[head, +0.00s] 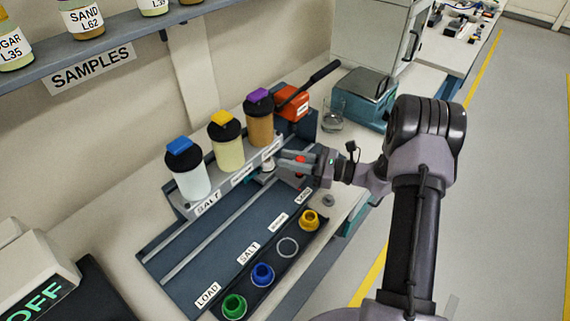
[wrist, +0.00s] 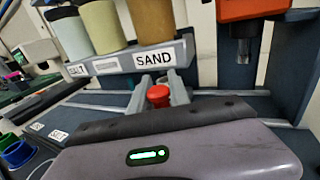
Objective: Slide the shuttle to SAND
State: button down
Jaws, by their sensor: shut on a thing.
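My gripper (head: 285,163) is shut on the shuttle's red knob (wrist: 158,96), which shows between the fingers in the wrist view. Most of the shuttle is hidden by the gripper; a small white round part (head: 267,166) shows beside the fingers in the head view. The gripper is at the right part of the rail track (head: 205,236), in front of the SAND label (wrist: 155,58). The brown sand jar (head: 260,126) with a purple cap stands above and behind it. The pale yellow jar (head: 227,150) and the white salt jar (head: 193,182) stand to its left.
An orange block with a black lever (head: 293,103) stands right of the jars. A glass beaker (head: 332,119) and a teal balance (head: 363,97) are behind. Green (head: 234,306), blue (head: 262,274) and yellow (head: 309,220) cups sit in a front strip with an empty ring (head: 288,247).

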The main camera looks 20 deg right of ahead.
jog(key=shift+d+f, duration=0.1)
jog(key=c, duration=1.4)
grip_release()
jog(key=shift+a, duration=0.2)
jog(key=shift+o, duration=0.2)
jog(key=shift+s+d, duration=0.1)
jog(key=p+v, duration=0.3)
jog(key=v, duration=1.4)
jog(key=shift+d, duration=0.15)
